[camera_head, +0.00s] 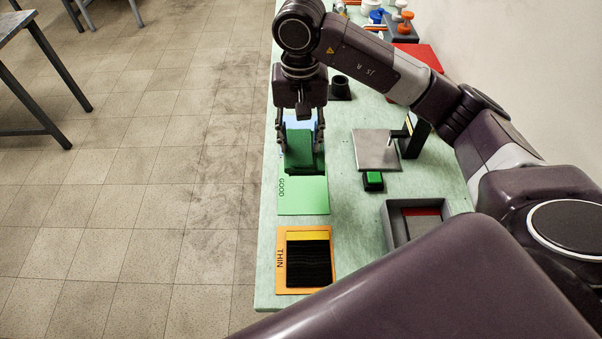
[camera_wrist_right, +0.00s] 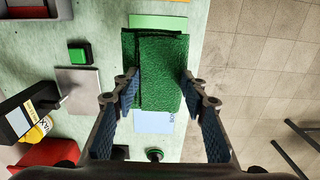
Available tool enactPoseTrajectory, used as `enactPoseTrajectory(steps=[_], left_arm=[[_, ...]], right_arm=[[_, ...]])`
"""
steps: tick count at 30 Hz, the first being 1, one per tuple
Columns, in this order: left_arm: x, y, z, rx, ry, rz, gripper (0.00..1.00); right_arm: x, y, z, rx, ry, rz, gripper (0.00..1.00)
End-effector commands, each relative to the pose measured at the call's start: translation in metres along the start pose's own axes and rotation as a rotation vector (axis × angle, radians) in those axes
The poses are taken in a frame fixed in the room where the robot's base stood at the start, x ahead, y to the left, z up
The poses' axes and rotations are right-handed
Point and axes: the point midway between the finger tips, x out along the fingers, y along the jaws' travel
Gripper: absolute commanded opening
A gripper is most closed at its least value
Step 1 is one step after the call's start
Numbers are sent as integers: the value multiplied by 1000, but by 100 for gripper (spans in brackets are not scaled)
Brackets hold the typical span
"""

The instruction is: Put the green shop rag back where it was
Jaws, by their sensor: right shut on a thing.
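My right gripper (camera_head: 303,140) points down over the left part of the bench. It is shut on the green shop rag (camera_head: 303,158), a folded, textured cloth. In the right wrist view the rag (camera_wrist_right: 163,70) sits between the two fingers (camera_wrist_right: 160,88). A blue card (camera_wrist_right: 153,122) shows on the near side of the rag in the wrist view. The rag's exact height above the bench cannot be told. My left gripper is not in view.
An orange THIN card (camera_head: 281,284) with a black patch lies at the front. To the right are a green button (camera_head: 373,178), a grey plate (camera_head: 374,150) beside a dark display, and a grey tray (camera_head: 392,226). A dark cup (camera_head: 341,89) stands behind. The bench's left edge is close.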

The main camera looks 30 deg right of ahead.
Motion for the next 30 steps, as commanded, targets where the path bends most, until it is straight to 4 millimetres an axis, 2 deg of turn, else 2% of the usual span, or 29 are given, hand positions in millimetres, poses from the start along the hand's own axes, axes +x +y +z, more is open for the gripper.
enactPoseTrajectory(steps=[1,6,9,17,24,30], left_arm=[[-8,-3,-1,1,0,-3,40],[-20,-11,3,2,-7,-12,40],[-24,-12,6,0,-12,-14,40],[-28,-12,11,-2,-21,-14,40],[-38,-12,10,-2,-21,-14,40],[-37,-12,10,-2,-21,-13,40]], right_arm=[[11,2,2,2,-8,6,17],[53,2,2,1,-7,5,17],[72,1,2,0,-4,3,17],[93,1,1,0,-2,3,17],[126,1,1,-1,-3,2,17],[130,1,0,-1,1,2,17]])
